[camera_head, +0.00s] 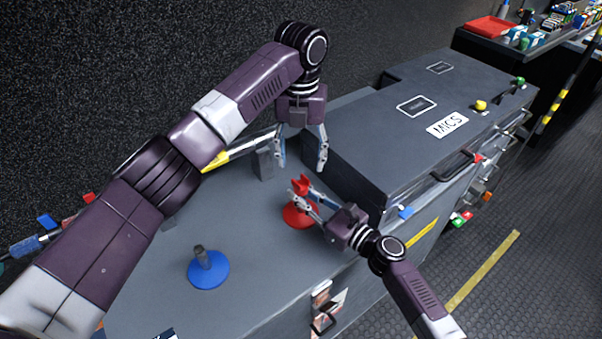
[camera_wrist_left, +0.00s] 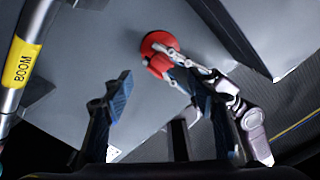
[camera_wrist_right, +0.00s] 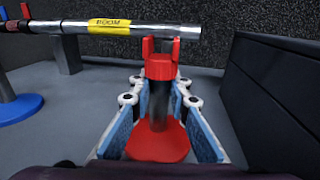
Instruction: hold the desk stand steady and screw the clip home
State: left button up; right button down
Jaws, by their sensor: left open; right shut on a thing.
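The desk stand has a round red base (camera_head: 294,217) and a dark post (camera_wrist_right: 158,112), and stands upright on the grey desktop. The red clip (camera_head: 301,184), two-pronged, sits on top of the post; it also shows in the right wrist view (camera_wrist_right: 160,66). Whether a gap remains under it cannot be told. My right gripper (camera_wrist_right: 158,100) is shut on the stand, its fingers on both sides of the post below the clip. My left gripper (camera_head: 302,163) is open and empty, pointing down above the clip. In the left wrist view the clip (camera_wrist_left: 161,65) lies beyond its fingertips.
A second stand with a blue base (camera_head: 208,271) and dark post stands at the front left. A boom pole with a yellow label (camera_wrist_right: 108,26) runs behind the red stand on a dark support (camera_head: 263,164). The dark case labelled MICS (camera_head: 375,150) rises close on the right.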

pick_arm(q)
notch_tip(320, 180, up, 4)
dwell(0.4)
pick_arm(e)
jog(key=c, duration=1.7)
grip_release()
jog(key=shift+c, duration=0.2)
jog(key=v, duration=1.2)
